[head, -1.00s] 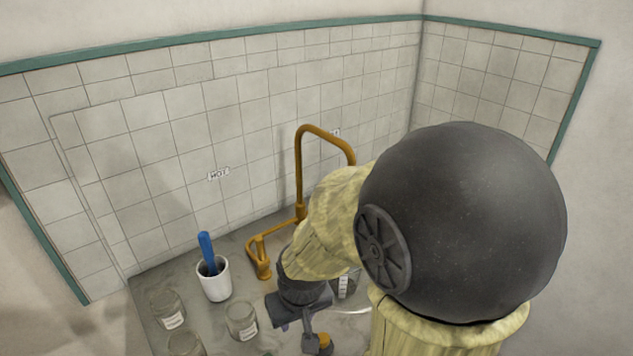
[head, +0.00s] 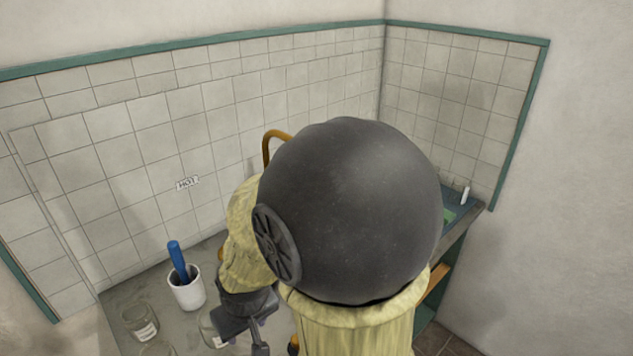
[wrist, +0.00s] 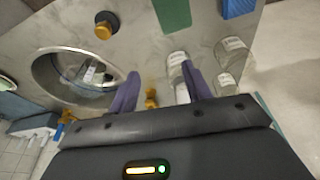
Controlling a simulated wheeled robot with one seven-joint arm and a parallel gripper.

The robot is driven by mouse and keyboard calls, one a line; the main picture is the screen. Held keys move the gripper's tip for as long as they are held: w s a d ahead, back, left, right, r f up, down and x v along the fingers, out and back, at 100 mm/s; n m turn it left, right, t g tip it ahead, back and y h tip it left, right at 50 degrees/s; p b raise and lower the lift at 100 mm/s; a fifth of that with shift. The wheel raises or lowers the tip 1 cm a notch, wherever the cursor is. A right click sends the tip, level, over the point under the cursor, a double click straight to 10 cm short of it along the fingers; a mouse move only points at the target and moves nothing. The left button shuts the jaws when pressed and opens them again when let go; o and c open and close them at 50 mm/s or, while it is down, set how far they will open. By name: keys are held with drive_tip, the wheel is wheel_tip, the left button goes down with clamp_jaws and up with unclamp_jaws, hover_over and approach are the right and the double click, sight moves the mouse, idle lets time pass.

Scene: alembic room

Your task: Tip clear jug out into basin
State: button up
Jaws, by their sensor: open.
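My gripper (wrist: 160,70) is open and empty above the counter, with its two purple fingers apart. The round metal basin (wrist: 38,72) lies left of the fingers in the wrist view. A clear vessel with a pale label (wrist: 90,73) shows inside the basin's outline; I cannot tell for sure that it is the clear jug, or whether it stands or lies. In the head view my arm hides the basin and that vessel. Only part of my gripper shows there (head: 248,325).
Several clear labelled jars (head: 140,320) stand at the counter's left, also in the wrist view (wrist: 233,48), some close to the right finger. A white cup (head: 187,292) holds a blue-handled thing. A brass tap (head: 272,140) rises behind my arm. A shelf unit (head: 452,232) is at right.

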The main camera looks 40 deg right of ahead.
drive_tip(key=w+d+r+t+h+p, duration=0.1)
drive_tip(key=w+d+t+p, duration=0.3)
drive_tip(key=d, duration=0.6)
drive_tip(key=w+d+r+t+h+p, duration=0.1)
drive_tip(key=w+d+r+t+p, duration=0.15)
drive_tip(key=w+d, duration=0.45)
drive_tip(key=s+d+r+m+t+h+p, duration=0.1)
drive_tip(key=s+d+r+t+p, duration=0.1)
drive_tip(key=d, duration=0.4)
drive_tip(key=s+d+r+m+t+h+p, duration=0.1)
drive_tip(key=s+d+r+t+p, duration=0.1)
drive_tip(key=s+d+r+t, duration=0.2)
drive_tip(key=s+d+t, duration=0.1)
drive_tip(key=s+t, duration=0.1)
drive_tip(key=shift+s+d+r+m, duration=0.3)
drive_tip(key=shift+s+d+m, duration=0.1)
drive_tip(key=shift+w, duration=0.1)
